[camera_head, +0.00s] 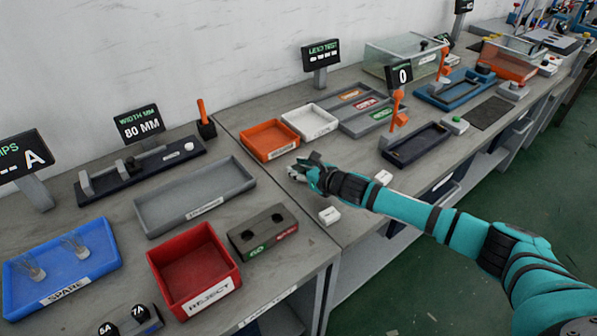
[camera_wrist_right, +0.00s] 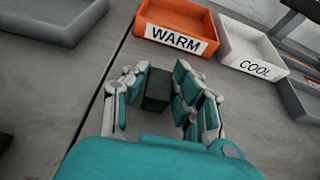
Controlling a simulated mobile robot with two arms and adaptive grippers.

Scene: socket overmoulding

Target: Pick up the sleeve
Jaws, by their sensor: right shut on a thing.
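My right gripper (camera_head: 300,170) is over the bench just in front of the orange WARM tray and the white COOL tray. In the right wrist view, its fingers (camera_wrist_right: 158,98) are closed around a small dark block-like piece (camera_wrist_right: 157,86), which seems to be the sleeve. The piece sits between the fingers, its lower part hidden by them. In the head view a dark bit (camera_head: 315,157) shows at the fingertips. I cannot tell whether it touches the bench. My left gripper is not in view.
The WARM tray (camera_wrist_right: 178,17) and COOL tray (camera_wrist_right: 246,45) are close ahead. A long grey tray (camera_head: 240,178), a red REJECT bin (camera_head: 212,296), a two-hole block (camera_head: 262,226) and a blue SPARE tray (camera_head: 85,286) stand to the left. A dark tray (camera_head: 436,134) is to the right.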

